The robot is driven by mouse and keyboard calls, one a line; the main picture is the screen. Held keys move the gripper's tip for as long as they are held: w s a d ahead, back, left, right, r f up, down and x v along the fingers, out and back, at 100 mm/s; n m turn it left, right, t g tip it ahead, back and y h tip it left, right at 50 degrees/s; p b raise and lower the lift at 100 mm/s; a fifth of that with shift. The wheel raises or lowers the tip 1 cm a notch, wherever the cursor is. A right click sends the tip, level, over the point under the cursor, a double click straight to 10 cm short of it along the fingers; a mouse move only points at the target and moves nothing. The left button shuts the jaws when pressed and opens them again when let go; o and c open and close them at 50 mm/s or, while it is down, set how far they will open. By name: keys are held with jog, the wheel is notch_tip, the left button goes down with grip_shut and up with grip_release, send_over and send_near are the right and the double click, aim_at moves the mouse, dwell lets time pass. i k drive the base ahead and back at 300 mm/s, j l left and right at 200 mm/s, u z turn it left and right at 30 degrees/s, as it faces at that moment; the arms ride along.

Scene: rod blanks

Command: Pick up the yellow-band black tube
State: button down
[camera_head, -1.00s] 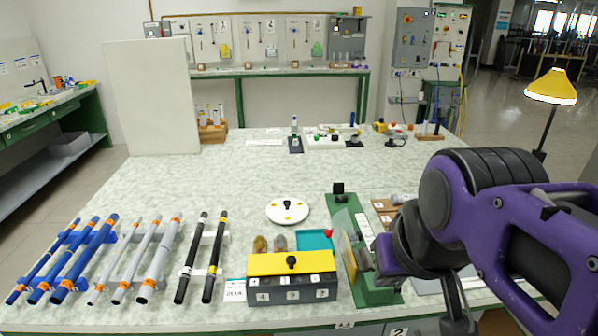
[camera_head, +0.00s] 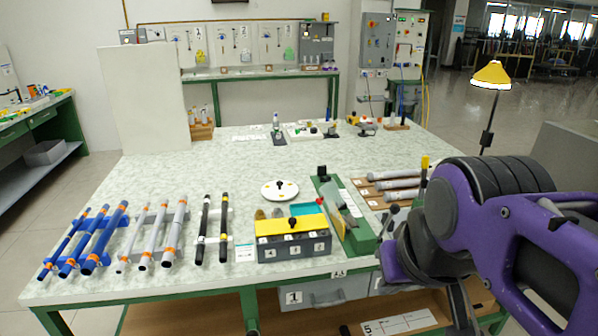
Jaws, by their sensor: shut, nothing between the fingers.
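Two black tubes lie side by side on a pale rack at the table's front left, pointing away from me. The right black tube (camera_head: 224,222) seems to be the yellow-band one; its band is small and hard to make out now. The left black tube (camera_head: 203,225) has pale bands. My gripper (camera_head: 462,312) is at the lower right, partly cut off by the bottom edge of the picture. It is shut and empty, far to the right of the tubes and apart from them.
Blue tubes (camera_head: 86,240) and grey tubes (camera_head: 157,235) lie left of the black ones. Right of them stand a yellow-topped box (camera_head: 292,236), a white disc (camera_head: 280,190) and a green fixture (camera_head: 345,220). The table's middle (camera_head: 230,160) is clear.

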aim_at(223, 243)
jog(key=k+j+z, duration=0.3)
jog(key=k+j, duration=0.25)
jog(key=k+j+z, duration=0.45)
jog(key=k+j, duration=0.6)
jog(key=i+j+z, duration=0.2)
jog(key=i+j, duration=0.15)
jog(key=j, duration=0.3)
jog(key=i+j+z, duration=0.1)
jog(key=j, duration=0.25)
jog(key=i+j+z, duration=0.1)
jog(key=i+j, duration=0.15)
jog(key=i+j+z, duration=0.1)
jog(key=j, duration=0.35)
